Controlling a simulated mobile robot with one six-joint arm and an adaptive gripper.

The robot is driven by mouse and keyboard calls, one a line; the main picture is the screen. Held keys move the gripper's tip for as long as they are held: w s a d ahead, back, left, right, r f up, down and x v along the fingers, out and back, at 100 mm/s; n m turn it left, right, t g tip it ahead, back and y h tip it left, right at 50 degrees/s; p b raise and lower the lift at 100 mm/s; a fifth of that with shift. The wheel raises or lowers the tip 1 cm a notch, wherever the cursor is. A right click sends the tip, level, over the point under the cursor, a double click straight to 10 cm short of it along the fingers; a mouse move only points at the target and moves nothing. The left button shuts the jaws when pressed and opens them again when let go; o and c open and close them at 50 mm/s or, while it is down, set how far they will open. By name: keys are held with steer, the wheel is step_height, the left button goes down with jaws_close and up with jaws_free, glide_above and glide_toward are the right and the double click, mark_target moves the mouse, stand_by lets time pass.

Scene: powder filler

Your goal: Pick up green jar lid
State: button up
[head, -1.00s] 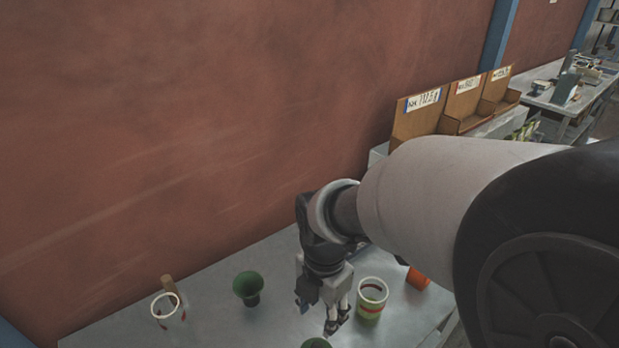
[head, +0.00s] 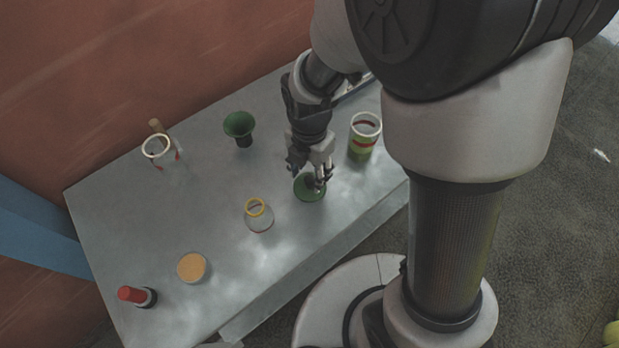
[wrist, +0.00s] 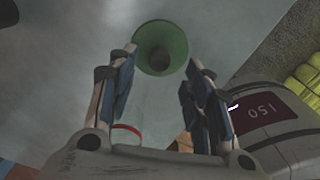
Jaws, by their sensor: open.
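The green jar lid (head: 308,193) is a round green disc with a darker raised middle, lying on the grey table. My gripper (head: 311,176) is just above it, pointing down, and hides part of its far side in the head view. In the wrist view the lid (wrist: 160,37) is ahead of my gripper (wrist: 160,65), centred between the two spread fingertips. The fingers are open with nothing between them. I cannot tell how large the gap down to the lid is.
A green and white jar (head: 362,146) stands close right of my gripper. A green funnel (head: 239,127), a clear jar with a white rim (head: 158,147), a yellow-rimmed jar (head: 259,218), an orange-tan disc (head: 192,267) and a red-topped item (head: 132,294) stand on the table (head: 110,210).

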mark_target(310, 178)
steer(key=f, duration=0.1)
steer(key=f+b, duration=0.1)
steer(key=f, duration=0.1)
steer(key=f+b, duration=0.1)
steer(key=f, duration=0.1)
steer(key=shift+w+d, duration=0.1)
steer(key=shift+w, duration=0.2)
steer(key=shift+r, duration=0.1)
steer(key=c, duration=1)
